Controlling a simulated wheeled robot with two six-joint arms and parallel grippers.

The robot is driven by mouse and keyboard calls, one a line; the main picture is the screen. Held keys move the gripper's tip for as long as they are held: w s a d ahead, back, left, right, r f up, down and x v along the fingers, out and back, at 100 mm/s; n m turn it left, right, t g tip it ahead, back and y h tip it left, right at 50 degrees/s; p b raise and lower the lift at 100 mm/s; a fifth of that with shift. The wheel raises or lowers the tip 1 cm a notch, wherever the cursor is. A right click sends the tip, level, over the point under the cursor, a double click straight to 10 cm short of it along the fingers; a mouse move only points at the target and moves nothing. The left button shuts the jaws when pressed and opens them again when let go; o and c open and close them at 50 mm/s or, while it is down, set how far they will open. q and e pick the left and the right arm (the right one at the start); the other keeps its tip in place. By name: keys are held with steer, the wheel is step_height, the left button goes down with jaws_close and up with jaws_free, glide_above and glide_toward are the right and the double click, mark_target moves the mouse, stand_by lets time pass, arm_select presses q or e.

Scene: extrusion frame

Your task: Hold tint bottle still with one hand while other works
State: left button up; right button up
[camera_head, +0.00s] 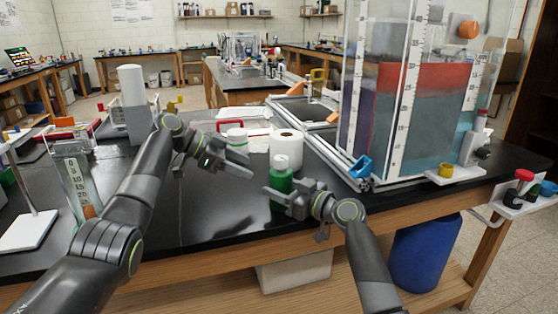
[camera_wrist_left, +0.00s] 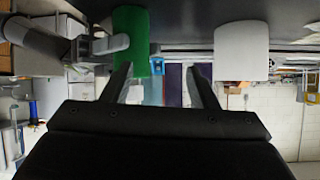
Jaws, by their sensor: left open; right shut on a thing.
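The tint bottle, green with a white cap (camera_head: 281,180), stands upright on the black bench top. My right gripper (camera_head: 280,194) is shut on its lower body, with one finger across the front. My left gripper (camera_head: 242,163) is open and empty, to the left of the bottle and apart from it. In the left wrist view, which is upside down, the green bottle (camera_wrist_left: 131,38) shows beyond my left fingers (camera_wrist_left: 162,75), with my right gripper (camera_wrist_left: 104,46) at its side.
A white paper roll (camera_head: 287,148) stands just behind the bottle; it also shows in the left wrist view (camera_wrist_left: 241,52). A white tub with a green band (camera_head: 237,138) sits behind my left gripper. A large clear tank (camera_head: 405,110) stands to the right.

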mark_target(276, 164)
arm_select(q)
steer(key=shift+d+f+n+t+y, duration=0.2)
steer(key=shift+f+n+t+y, duration=0.15)
steer(key=shift+f+t, duration=0.6)
steer(key=shift+s+f+n+t+y, duration=0.15)
steer(key=shift+f+n+t+y, duration=0.15)
steer(key=shift+f+t, duration=0.4)
steer(key=shift+s+d+f+n+t, duration=0.1)
steer(key=shift+s+f+n+t, duration=0.05)
steer(key=shift+f+n+t, duration=0.15)
steer(key=shift+s+n+t+y, duration=0.25)
steer(key=shift+s+n+t, duration=0.1)
steer(key=shift+s+t, duration=0.4)
steer(key=s+d+r+n+t+h, duration=0.2)
steer(key=s+r+n+t, duration=0.4)
steer(key=s, duration=0.3)
steer(key=x, duration=1.1)
steer(key=shift+w+d+f, duration=0.2)
steer(key=shift+w+d, duration=0.05)
steer(key=shift+d, duration=0.1)
steer(key=shift+c, duration=0.2)
